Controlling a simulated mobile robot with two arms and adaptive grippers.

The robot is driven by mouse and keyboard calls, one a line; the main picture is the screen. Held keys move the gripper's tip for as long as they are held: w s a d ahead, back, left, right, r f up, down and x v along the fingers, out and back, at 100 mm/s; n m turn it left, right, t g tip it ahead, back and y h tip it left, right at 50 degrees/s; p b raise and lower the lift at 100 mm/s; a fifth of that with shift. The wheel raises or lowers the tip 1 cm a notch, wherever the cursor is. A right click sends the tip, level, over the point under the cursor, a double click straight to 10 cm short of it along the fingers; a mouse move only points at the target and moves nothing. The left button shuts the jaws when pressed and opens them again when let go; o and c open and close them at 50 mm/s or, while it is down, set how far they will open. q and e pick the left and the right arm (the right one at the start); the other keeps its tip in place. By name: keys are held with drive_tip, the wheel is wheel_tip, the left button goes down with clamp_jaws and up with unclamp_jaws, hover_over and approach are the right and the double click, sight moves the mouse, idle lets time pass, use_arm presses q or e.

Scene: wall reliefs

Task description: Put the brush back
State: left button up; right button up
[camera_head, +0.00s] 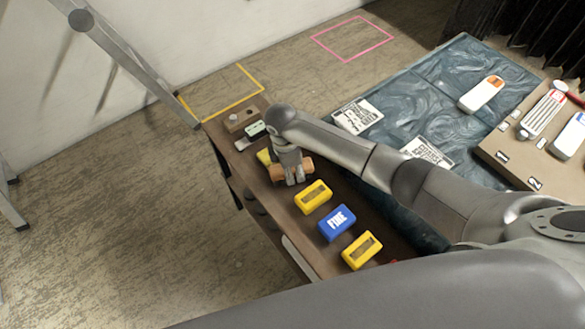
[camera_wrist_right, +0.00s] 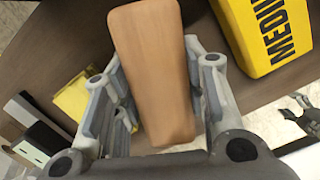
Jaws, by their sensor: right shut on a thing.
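My right gripper (camera_head: 293,180) is over the narrow brown bench (camera_head: 325,262) and points down. It is shut on an orange-brown wooden block, which I take to be the brush (camera_head: 306,165). In the right wrist view the brush (camera_wrist_right: 155,70) is a smooth, rounded wooden body between the two fingers (camera_wrist_right: 160,95). No bristles show. I cannot tell whether the brush touches the bench top. A small grey claw shape at the right edge of the wrist view may be my left gripper (camera_wrist_right: 302,116); its opening is unclear.
Near the brush stand a yellow block (camera_head: 313,197), a blue FINE block (camera_head: 337,222) and another yellow block (camera_head: 361,250). A yellow piece (camera_head: 264,157) lies just left of the gripper. Small items sit at the bench's far end. A cardboard-coloured board (camera_head: 508,164) holds tools at right.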

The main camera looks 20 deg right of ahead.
drive_tip(key=shift+f, duration=0.1)
drive_tip(key=o, duration=1)
drive_tip(key=r, duration=0.4)
drive_tip(key=a+r, duration=0.1)
drive_tip(key=r, duration=0.7)
drive_tip(key=shift+a+r, duration=0.15)
drive_tip(key=shift+a, duration=0.1)
